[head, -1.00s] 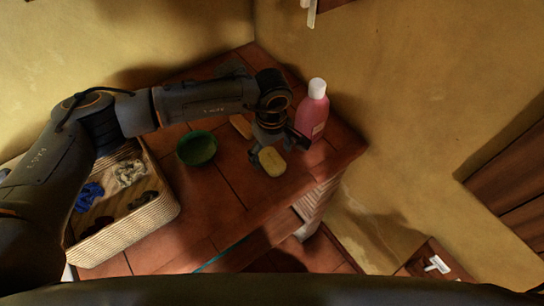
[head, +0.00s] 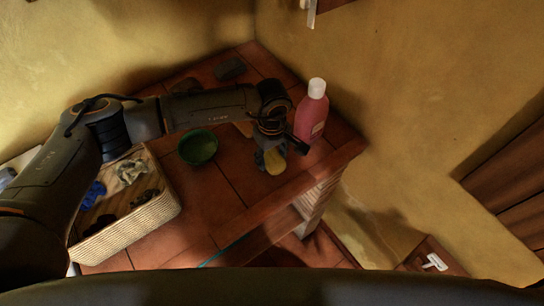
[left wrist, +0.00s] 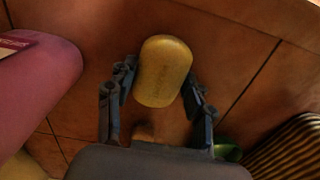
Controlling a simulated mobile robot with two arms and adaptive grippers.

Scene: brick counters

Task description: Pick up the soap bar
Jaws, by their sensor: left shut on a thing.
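The yellow oval soap bar (head: 275,161) is near the front edge of the tiled counter (head: 215,205). In the left wrist view the soap bar (left wrist: 163,71) lies between the two fingers of my left gripper (left wrist: 160,90). In the head view my left gripper (head: 268,150) is over the soap and shut on it, hiding part of it. I cannot tell whether the soap is clear of the tiles. My right gripper is not in view.
A pink bottle with a white cap (head: 312,112) stands close to the right of the gripper. A green bowl (head: 197,148) is to the left. A wicker basket (head: 133,219) with cloths stands further left. Bare tiles lie between basket and soap.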

